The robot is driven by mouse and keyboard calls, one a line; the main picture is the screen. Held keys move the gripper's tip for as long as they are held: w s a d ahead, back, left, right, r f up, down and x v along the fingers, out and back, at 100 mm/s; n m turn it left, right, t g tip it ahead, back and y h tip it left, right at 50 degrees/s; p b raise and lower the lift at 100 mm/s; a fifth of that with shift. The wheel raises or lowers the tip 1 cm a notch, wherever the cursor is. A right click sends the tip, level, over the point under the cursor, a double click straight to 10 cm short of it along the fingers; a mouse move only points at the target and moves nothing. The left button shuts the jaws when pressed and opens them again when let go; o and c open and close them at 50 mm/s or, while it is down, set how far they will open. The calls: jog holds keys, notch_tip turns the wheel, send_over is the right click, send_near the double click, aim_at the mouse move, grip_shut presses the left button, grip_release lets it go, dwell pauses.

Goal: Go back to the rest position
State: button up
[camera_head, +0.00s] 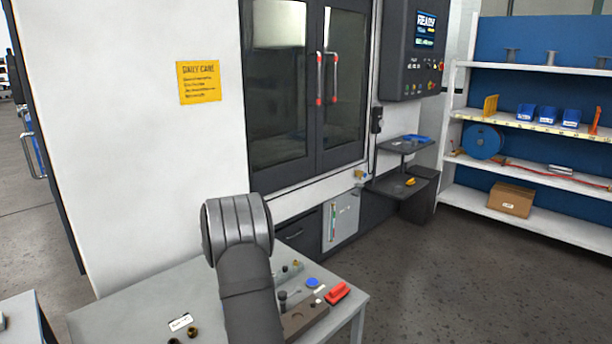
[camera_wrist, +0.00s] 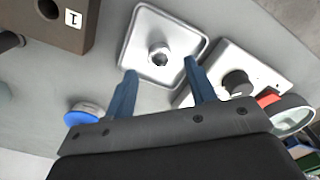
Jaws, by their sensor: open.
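My gripper (camera_wrist: 160,66) shows in the wrist view with its two blue fingers spread apart and nothing held between them. Beyond the fingertips, a square metal tray (camera_wrist: 140,42) with a raised rim lies on the grey table. A small round metal part (camera_wrist: 161,54) with a hole sits in the tray. In the head view my arm reaches over the grey table (camera_head: 135,308), and its gripper is hidden there.
In the wrist view, a block (camera_wrist: 72,38) labelled 1 is at upper left. A blue-topped disc (camera_wrist: 84,113) lies left of the fingers; a metal box (camera_wrist: 262,68) with a black knob is at right. In the head view, a red part (camera_head: 337,293) lies near the table's right edge.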

notch_tip(320, 180, down, 3)
jog(key=shift+f, duration=0.15)
jog(key=shift+w, duration=0.1)
notch_tip(320, 180, up, 12)
notch_tip(320, 180, down, 12)
notch_tip(320, 180, up, 4)
jog(key=shift+f, duration=0.25)
jog(key=s+d+r, duration=0.3)
jog(key=d+r, duration=0.4)
jog(key=d, duration=0.4)
jog(key=s+a+f, duration=0.1)
jog(key=s+a, duration=0.4)
jog(key=a, duration=0.4)
jog(key=s+a+f, duration=0.2)
jog(key=s+a, duration=0.3)
jog(key=a, duration=0.5)
jog(key=s+a+f, duration=0.1)
jog(key=s+a, duration=0.5)
jog(key=a, duration=0.4)
jog(key=shift+a+f, duration=0.25)
jog(key=shift+f, duration=0.1)
